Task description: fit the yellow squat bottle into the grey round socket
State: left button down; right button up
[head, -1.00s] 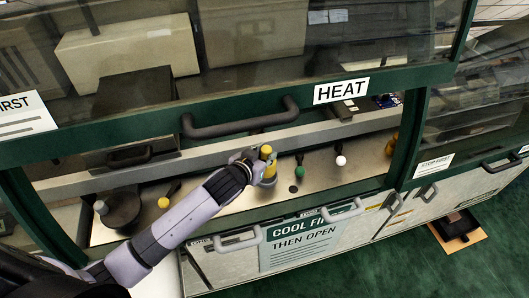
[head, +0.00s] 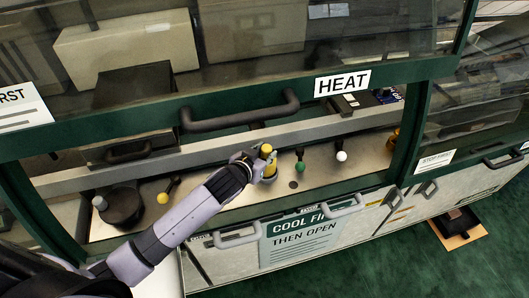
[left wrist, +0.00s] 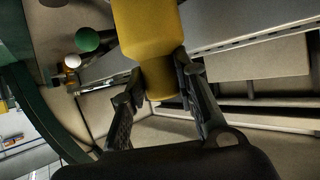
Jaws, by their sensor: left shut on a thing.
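The yellow bottle (head: 266,150) stands roughly upright over the front shelf in the head view. My left gripper (head: 258,164) is shut on it from the left. In the left wrist view the yellow bottle (left wrist: 152,40) fills the space between the two fingers (left wrist: 158,80). A grey rounded shape (head: 268,180), perhaps the socket, shows at the bottle's lower end. I cannot tell whether the bottle is inside it or just above it. My right gripper is not in view.
Green (head: 299,167) and white (head: 341,156) knobs stand right of the bottle, a yellow knob (head: 163,198) to its left. A flat dark disc (head: 293,184) lies close right. A dark round pot (head: 122,208) is at far left. The green hood frame (head: 230,121) with its handle hangs above.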

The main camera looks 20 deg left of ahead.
pick_arm(q)
jog(key=shift+f+b, duration=0.6)
jog(key=shift+f, duration=0.45)
dwell(1.1)
dwell(1.0)
jog(key=c, duration=1.2)
grip_release()
jog(key=shift+s, duration=0.1)
jog(key=v, duration=1.1)
jog(key=shift+s, duration=0.35)
jog(key=shift+r, duration=0.15)
